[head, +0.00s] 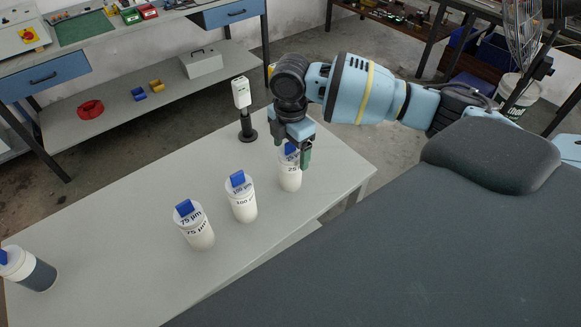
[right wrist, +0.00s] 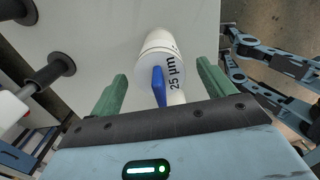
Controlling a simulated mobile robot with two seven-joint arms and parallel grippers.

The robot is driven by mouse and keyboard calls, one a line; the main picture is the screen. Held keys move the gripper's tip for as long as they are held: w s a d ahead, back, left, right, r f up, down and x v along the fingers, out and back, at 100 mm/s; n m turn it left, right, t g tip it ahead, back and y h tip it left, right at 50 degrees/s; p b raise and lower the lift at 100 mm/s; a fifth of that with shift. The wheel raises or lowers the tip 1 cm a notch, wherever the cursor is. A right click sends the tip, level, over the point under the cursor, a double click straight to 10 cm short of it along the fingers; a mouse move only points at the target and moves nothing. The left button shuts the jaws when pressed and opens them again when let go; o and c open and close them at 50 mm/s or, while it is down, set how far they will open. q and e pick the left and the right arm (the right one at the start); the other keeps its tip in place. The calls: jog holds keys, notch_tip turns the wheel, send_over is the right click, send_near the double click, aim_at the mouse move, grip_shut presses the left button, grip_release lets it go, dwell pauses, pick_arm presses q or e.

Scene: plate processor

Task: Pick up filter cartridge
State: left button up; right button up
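The 25 µm filter cartridge (head: 290,180) is a white cylinder with a blue tab, upright on the grey table. My right gripper (head: 292,150) is over its top in the head view and partly hides it. In the right wrist view, the gripper (right wrist: 163,85) is open. Two similar white cartridges, labelled 100 µm (head: 243,206) and 75 µm (head: 199,234), stand to the left. My left gripper is not in the head view.
A white device on a black stand (head: 241,93) is behind the cartridges, left of my right gripper. A dark-bodied container with a white lid (head: 38,272) is at the table's far left. The grey table (head: 115,240) is clear between it and the cartridges.

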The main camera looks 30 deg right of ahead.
jog(key=c, duration=1.4)
jog(key=shift+o, duration=0.2)
jog(key=shift+r, duration=0.1)
